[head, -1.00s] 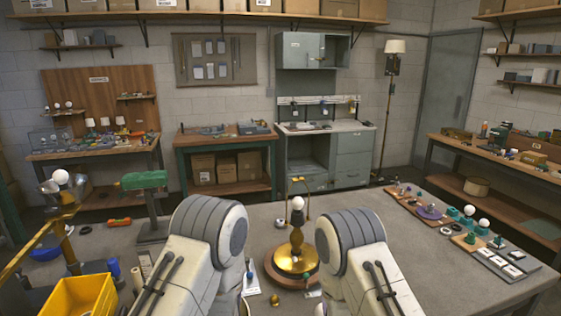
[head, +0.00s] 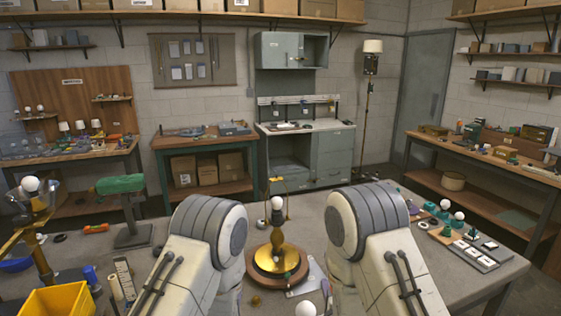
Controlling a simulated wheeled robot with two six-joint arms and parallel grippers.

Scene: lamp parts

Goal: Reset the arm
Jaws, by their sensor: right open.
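A lamp stands upright on the grey table in front of me. It has a round wooden base with a domed brass body (head: 272,262), a white bulb (head: 277,203) and a thin brass wire frame around the bulb. My two white arms come up on either side of it. My right gripper (head: 326,291) shows only in part at the bottom, right of the lamp base and apart from it; it is open. A white round bulb (head: 305,310) shows at the bottom edge, close to the right gripper. My left gripper is hidden below my left arm.
A yellow bin (head: 58,299) and a brass lamp with a bulb (head: 31,184) stand at the left. A green tool on a stand (head: 122,185) is behind them. Trays with small parts and bulbs (head: 465,240) lie at the right. The table behind the lamp is mostly clear.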

